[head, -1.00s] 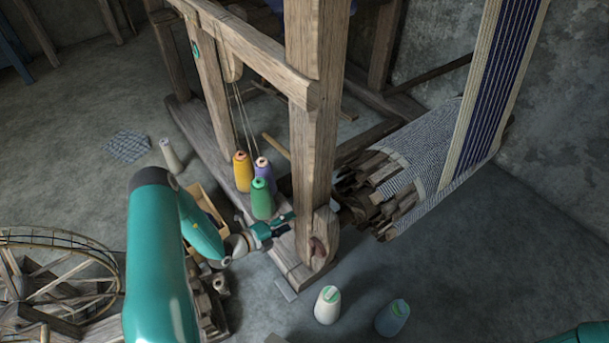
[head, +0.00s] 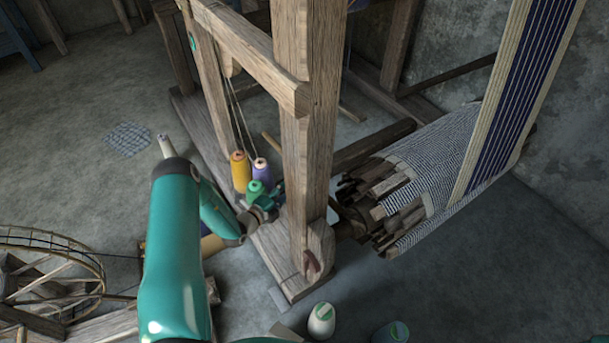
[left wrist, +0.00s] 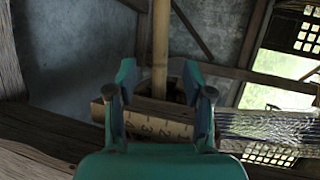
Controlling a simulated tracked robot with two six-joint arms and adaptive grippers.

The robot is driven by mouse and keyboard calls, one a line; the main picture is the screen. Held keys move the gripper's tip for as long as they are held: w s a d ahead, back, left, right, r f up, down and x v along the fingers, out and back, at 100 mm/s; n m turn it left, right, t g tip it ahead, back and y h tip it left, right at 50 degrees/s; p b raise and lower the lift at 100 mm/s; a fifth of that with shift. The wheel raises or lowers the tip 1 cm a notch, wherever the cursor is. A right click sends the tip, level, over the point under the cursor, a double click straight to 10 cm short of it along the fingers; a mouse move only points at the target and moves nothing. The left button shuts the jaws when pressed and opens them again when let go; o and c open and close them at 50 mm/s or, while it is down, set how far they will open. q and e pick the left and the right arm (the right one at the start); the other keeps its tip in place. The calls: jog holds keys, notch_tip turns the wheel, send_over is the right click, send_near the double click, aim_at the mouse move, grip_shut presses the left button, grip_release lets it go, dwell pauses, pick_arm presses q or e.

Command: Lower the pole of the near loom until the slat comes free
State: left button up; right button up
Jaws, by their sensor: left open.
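My left gripper (head: 275,198) is at the near loom, beside its thick upright post (head: 308,150) and partly hidden by it. In the left wrist view its two fingers (left wrist: 160,106) are open and apart. A light round pole (left wrist: 161,45) stands upright in line with the gap between them. A flat wooden piece with numbers (left wrist: 150,125) crosses between the fingers, below the pole's visible end. I cannot tell whether either finger touches the pole or the numbered piece, or which piece is the slat. My right gripper is not in view.
Yellow (head: 239,171), purple (head: 261,171) and green (head: 255,190) spools stand close to my left gripper. The striped cloth roll (head: 440,165) is right of the post. A spinning wheel (head: 45,270) is at lower left. A white spool (head: 321,321) stands on the floor.

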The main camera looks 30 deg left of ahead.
pick_arm(q)
jog(key=b+x, duration=0.3)
jog(key=x, duration=0.8)
jog(key=shift+w+f, duration=0.1)
jog(key=shift+w, duration=0.05)
jog(key=shift+w+b, duration=0.3)
jog(key=shift+w, duration=0.25)
grip_shut()
